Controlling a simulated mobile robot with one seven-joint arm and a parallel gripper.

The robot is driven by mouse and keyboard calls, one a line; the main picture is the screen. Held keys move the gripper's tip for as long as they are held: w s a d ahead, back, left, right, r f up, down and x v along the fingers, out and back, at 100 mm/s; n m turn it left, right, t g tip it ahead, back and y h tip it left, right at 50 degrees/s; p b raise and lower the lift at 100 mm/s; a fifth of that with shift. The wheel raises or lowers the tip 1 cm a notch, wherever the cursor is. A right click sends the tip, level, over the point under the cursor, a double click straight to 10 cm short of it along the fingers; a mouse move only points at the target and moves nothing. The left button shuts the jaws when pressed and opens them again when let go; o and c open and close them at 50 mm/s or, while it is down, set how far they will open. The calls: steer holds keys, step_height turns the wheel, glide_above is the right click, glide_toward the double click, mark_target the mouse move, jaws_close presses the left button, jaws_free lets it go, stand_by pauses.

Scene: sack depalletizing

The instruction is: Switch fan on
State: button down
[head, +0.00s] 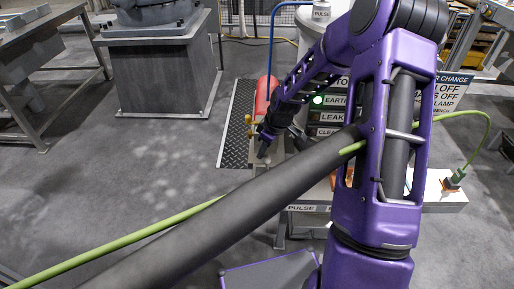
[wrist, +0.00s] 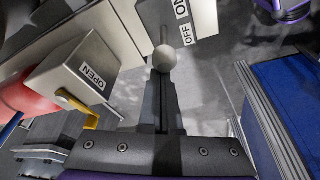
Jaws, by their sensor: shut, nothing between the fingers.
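In the wrist view, a lever with a pale round knob (wrist: 164,58) sticks out from a grey box (wrist: 172,14). A label reading ON and OFF (wrist: 184,22) is beside it. My gripper (wrist: 160,88) is shut and empty, its fingertips right at the knob; I cannot tell whether they touch it. In the head view my gripper (head: 263,148) is low, left of the sign panel, and small, and the knob is not clear there. No fan can be made out in either view.
A box labelled OPEN (wrist: 82,72) with a yellow handle (wrist: 78,107) sits left of my fingers, near a red cylinder (wrist: 22,92). A sign panel with a lit green lamp (head: 318,100) stands behind my arm. A green cable (head: 130,240) crosses the view.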

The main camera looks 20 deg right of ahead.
steer(key=shift+s+d+r+y+p, duration=0.1)
steer(key=shift+s+d+y+p, duration=0.2)
steer(key=shift+d+y, duration=0.35)
steer(key=shift+d, duration=0.35)
steer(key=shift+r, duration=0.15)
steer(key=shift+r+p, duration=0.7)
steer(key=shift+a, duration=0.1)
